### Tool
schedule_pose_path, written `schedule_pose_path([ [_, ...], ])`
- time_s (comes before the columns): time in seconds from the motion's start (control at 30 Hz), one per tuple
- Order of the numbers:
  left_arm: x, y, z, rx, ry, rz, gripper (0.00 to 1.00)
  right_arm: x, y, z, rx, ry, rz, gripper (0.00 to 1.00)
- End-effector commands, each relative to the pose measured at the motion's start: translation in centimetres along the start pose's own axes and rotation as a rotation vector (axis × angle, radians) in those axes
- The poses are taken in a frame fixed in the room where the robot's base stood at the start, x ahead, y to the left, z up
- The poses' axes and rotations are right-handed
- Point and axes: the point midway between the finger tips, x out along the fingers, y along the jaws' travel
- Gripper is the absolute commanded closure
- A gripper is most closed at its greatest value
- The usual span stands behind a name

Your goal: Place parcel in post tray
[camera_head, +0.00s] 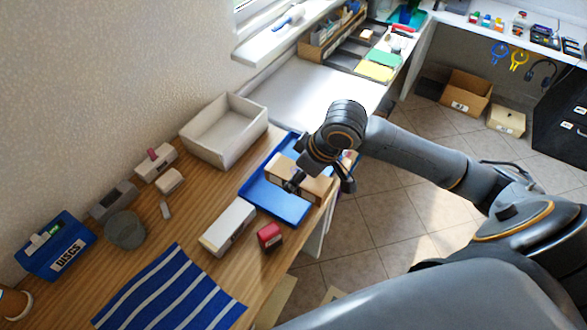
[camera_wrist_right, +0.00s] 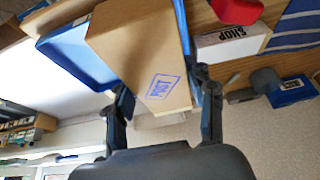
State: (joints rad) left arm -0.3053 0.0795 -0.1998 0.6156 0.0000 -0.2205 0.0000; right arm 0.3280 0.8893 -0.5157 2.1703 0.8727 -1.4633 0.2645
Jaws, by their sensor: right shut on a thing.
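The parcel is a tan cardboard box (camera_head: 314,189) with a blue POST stamp, which shows in the right wrist view (camera_wrist_right: 145,55). The blue post tray (camera_head: 262,200) lies on the wooden desk near its right edge and also shows in the right wrist view (camera_wrist_right: 72,52). My right gripper (camera_head: 320,182) is over the tray, its fingers on either side of the parcel and shut on it. The parcel is at or just above the tray; I cannot tell whether it touches the tray floor. My left gripper is not in view.
A striped blue mat (camera_head: 170,295), a blue DISCS box (camera_head: 56,246) and small stationery lie further left.

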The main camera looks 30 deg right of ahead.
Motion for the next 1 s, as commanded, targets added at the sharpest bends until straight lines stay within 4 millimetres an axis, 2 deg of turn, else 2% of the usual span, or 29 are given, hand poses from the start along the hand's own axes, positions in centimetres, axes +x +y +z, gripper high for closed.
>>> schedule_pose_path([
  [0.23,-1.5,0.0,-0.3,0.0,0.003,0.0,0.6,3.8,5.0,-2.7,0.008,0.0,0.001,0.83],
  [0.3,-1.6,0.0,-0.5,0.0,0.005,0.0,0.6,5.7,5.7,-2.6,0.006,-0.003,-0.002,0.83],
  [0.43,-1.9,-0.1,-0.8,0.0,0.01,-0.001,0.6,8.1,7.2,-2.8,0.004,-0.001,0.0,0.83],
  [0.73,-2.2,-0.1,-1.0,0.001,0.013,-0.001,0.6,10.6,8.5,-3.0,0.003,-0.001,0.0,0.83],
  [0.83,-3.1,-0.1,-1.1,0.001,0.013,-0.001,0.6,11.9,8.4,-2.2,0.003,-0.004,-0.001,0.83],
  [1.0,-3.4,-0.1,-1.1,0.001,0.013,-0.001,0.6,13.2,8.4,-1.8,0.001,0.0,0.001,0.83],
])
